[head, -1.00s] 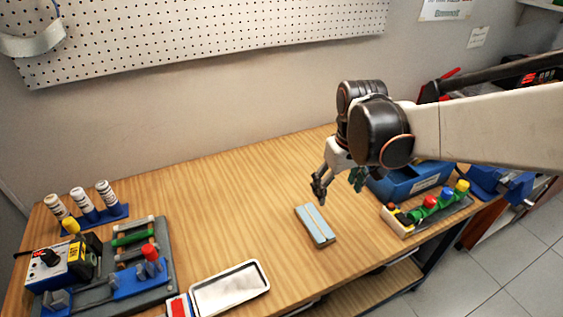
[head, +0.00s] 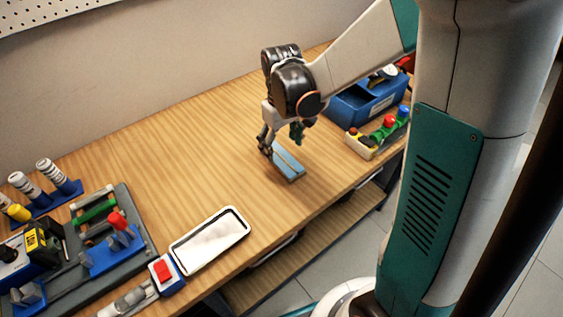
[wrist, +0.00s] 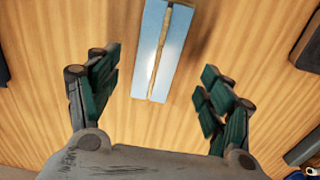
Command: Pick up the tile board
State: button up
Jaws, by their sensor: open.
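The tile board (head: 288,164) is a small flat light-blue piece with a tan strip along its middle. It lies on the wooden table (head: 200,140). In the wrist view the tile board (wrist: 176,62) shows at the top centre, running past the frame's top edge. My gripper (head: 281,148) is over the far end of the board in the head view and hides part of it. In the wrist view my gripper (wrist: 158,88) is open and empty. Its two fingers stand wide on either side of the board's near end, apart from it.
A white-lined tray (head: 210,240) lies front left of the board. A fixture with coloured valves (head: 378,135) and a blue bin (head: 365,100) stand to the right. A grey work plate (head: 130,215) with parts is at left. Bare table surrounds the board.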

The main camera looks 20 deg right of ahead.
aim_at(282, 159)
jog(key=shift+w+d+f+b, duration=0.1)
jog(key=shift+f+b, duration=0.55)
jog(key=shift+f, duration=0.7)
jog(key=shift+w+f+b, duration=0.1)
jog(key=shift+f+b, duration=0.5)
jog(key=shift+f, duration=0.75)
jog(key=shift+s+r, duration=0.1)
jog(key=c, duration=1.4)
jog(key=shift+r, duration=0.1)
